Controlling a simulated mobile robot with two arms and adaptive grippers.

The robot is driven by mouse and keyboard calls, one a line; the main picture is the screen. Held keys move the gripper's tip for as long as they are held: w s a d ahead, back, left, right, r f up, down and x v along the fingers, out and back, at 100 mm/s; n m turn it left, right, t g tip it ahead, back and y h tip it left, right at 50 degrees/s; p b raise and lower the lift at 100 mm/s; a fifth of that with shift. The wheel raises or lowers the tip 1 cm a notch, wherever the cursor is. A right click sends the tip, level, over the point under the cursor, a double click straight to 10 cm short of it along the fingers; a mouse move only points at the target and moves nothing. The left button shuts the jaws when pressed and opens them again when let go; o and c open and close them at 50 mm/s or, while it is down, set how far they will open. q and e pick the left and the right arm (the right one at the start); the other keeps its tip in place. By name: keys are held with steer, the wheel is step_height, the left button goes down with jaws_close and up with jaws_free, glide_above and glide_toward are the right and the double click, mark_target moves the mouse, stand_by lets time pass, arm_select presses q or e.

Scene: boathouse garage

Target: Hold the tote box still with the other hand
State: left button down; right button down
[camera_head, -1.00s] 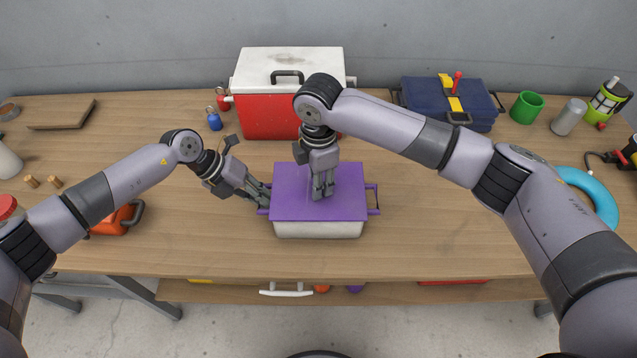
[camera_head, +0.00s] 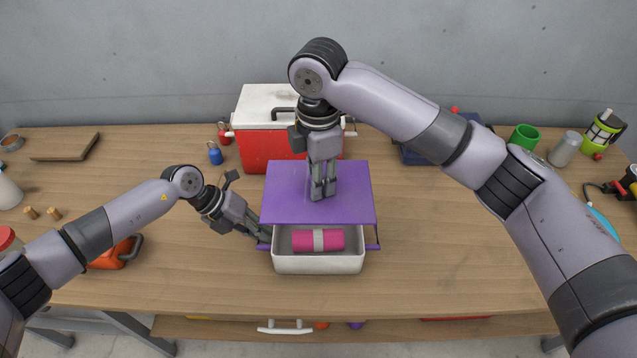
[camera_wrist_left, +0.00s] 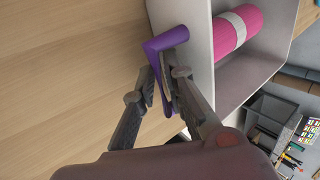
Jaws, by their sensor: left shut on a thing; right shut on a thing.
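The tote box (camera_head: 318,264) is white with purple side handles and stands on the workbench. Its purple lid (camera_head: 318,205) is lifted above it, and a pink roll with a pale band (camera_head: 304,240) lies inside. My left gripper (camera_head: 264,236) is shut on the box's left handle; the left wrist view shows its fingers on the purple handle (camera_wrist_left: 166,40) beside the white wall. My right gripper (camera_head: 322,190) points down and is shut on the lid at its top middle. The grip point on the lid is hidden by the fingers.
A red cooler with a white top (camera_head: 262,146) stands behind the lid. A dark blue bag (camera_head: 418,152) is partly hidden by my right arm. A green cup (camera_head: 524,138) is at the right. An orange object (camera_head: 112,256) lies near my left arm. Bare bench lies right of the box.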

arm_select(q)
steer(key=c, duration=1.6)
jaws_free()
steer(key=shift+o, duration=0.2)
steer(key=v, duration=1.2)
steer(key=shift+a+f, duration=0.1)
